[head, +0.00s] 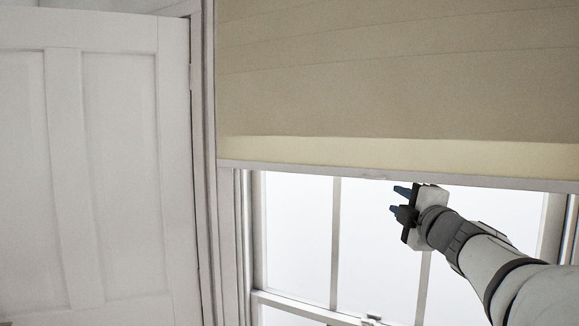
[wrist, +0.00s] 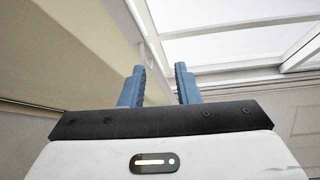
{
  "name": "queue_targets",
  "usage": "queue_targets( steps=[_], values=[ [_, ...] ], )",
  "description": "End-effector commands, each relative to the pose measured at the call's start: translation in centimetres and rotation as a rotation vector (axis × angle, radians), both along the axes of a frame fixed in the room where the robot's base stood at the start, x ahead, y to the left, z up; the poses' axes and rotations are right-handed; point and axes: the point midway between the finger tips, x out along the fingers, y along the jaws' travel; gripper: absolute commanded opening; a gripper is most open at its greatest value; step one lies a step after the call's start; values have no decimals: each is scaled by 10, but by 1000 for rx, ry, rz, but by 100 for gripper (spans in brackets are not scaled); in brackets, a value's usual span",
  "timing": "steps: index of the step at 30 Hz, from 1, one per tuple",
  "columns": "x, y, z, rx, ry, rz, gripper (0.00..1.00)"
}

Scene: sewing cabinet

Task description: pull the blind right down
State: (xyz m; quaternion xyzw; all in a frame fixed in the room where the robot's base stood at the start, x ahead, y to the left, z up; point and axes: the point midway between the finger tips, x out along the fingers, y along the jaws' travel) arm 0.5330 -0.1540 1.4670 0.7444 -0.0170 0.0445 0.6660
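The beige blind (head: 400,85) hangs over the upper part of the window in the head view, with a pale bar (head: 300,170) along its bottom edge. A small pale tab (head: 374,177) shows at that bar. My gripper (head: 397,199) is just below the bar, to the right of and lower than the tab, its blue fingers pointing left. In the wrist view my gripper (wrist: 160,83) has its two blue fingers apart with nothing seen between them. The blind (wrist: 75,50) fills the left side there. I cannot tell whether a finger touches it.
The window (head: 300,230) below the blind is bare and bright, with white glazing bars. A small catch (head: 371,319) sits on its lower rail. A white panelled door or shutter (head: 120,170) stands at the left. The space in front of the lower window looks clear.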

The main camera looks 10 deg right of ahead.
Motion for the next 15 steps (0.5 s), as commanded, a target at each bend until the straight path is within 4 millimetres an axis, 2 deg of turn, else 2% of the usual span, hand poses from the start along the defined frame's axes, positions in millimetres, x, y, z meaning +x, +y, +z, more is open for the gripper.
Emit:
queue_targets(
  steps=[1,3,8,15],
  values=[
    [-1,-1,13,-58,-11,35,29],
    [-2,2,20,-123,-22,85,29],
    [0,7,27,-191,-30,139,29],
    [34,15,31,-193,-30,148,29]
  ],
)
